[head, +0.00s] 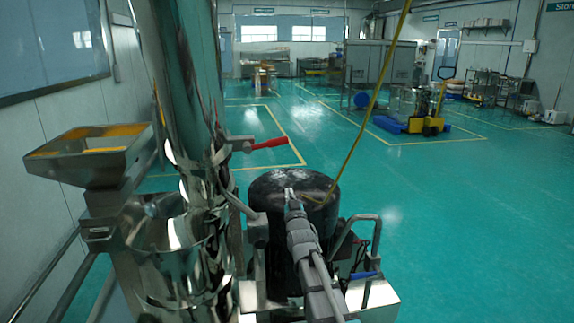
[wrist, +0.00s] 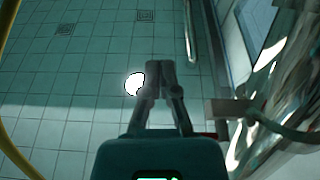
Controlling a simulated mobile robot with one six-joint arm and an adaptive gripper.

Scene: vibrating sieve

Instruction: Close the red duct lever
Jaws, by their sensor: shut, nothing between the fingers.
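The red lever (head: 268,143) sticks out to the right, roughly level, from a metal clamp (head: 240,144) on the shiny steel duct (head: 185,80) in the head view. My gripper (head: 290,192) is below and slightly right of the lever in the picture, apart from it, in front of a dark drum. In the wrist view my gripper (wrist: 159,66) is shut and empty over the tiled floor. The shiny duct (wrist: 285,95) is at the right there, with a grey bracket (wrist: 225,108). A small red sliver (wrist: 210,134) shows beside my gripper body; I cannot tell whether it is the lever.
A yellow cable (head: 370,105) hangs down to the dark drum (head: 265,190). A steel hopper (head: 60,160) stands left of the duct. A bent metal handle (head: 355,235) is at the right of the machine. Green floor beyond is mostly clear, with a yellow pallet truck (head: 433,124) far back.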

